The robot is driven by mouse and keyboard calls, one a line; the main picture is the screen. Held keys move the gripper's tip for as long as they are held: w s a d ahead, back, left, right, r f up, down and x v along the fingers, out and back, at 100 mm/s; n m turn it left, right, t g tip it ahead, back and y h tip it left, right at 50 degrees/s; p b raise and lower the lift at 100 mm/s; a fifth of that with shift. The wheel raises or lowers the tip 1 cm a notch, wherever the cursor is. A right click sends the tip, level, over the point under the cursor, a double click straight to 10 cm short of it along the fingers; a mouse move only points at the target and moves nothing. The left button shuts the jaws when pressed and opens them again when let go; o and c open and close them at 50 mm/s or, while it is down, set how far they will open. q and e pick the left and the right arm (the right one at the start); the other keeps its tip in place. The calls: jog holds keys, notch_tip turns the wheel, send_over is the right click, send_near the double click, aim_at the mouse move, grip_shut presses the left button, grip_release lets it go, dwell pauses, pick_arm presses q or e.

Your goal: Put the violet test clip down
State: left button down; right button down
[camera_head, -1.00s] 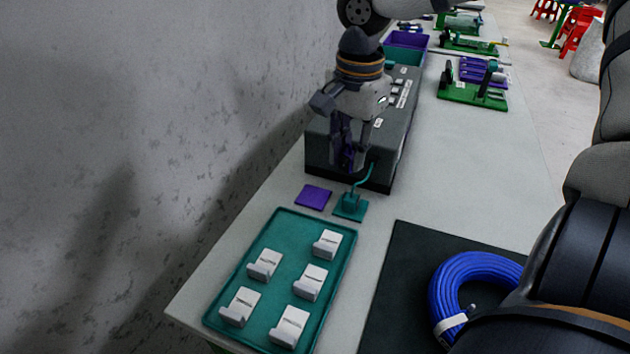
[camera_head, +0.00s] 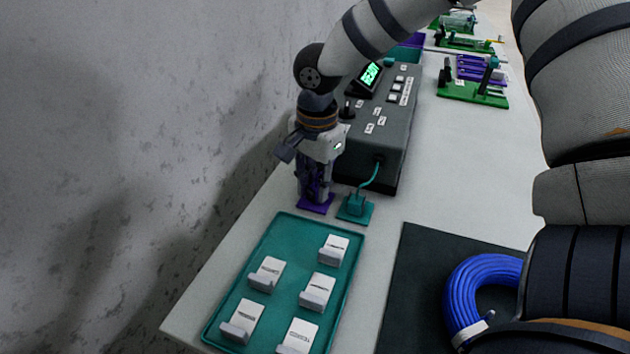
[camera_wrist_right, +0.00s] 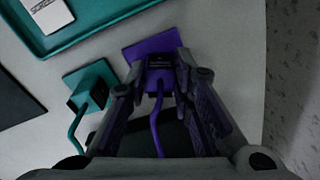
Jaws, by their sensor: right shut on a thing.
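My right gripper (camera_head: 315,195) points down over the violet pad (camera_head: 313,208), which lies beside the grey tester box. In the right wrist view the gripper (camera_wrist_right: 160,85) is shut on the violet test clip (camera_wrist_right: 160,72), with one finger on each side of it. The clip is at the violet pad (camera_wrist_right: 135,52); I cannot tell whether its underside touches. A violet lead (camera_wrist_right: 157,125) runs from the clip back under the wrist. In the head view the fingers mostly hide the clip. My left gripper is not in view.
A teal clip (camera_head: 356,204) with its lead stands on a teal pad just right of the gripper. The grey tester box (camera_head: 395,135) stands behind. A teal tray (camera_head: 282,272) with several white parts is in front. A blue cable coil (camera_head: 462,290) lies on a black mat.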

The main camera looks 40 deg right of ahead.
jog(key=c, duration=1.4)
grip_release()
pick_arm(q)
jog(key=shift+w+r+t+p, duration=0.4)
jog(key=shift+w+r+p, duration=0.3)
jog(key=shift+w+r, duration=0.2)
pick_arm(e)
notch_tip(320, 180, up, 12)
jog(key=shift+s, duration=0.25)
jog(key=shift+r, duration=0.1)
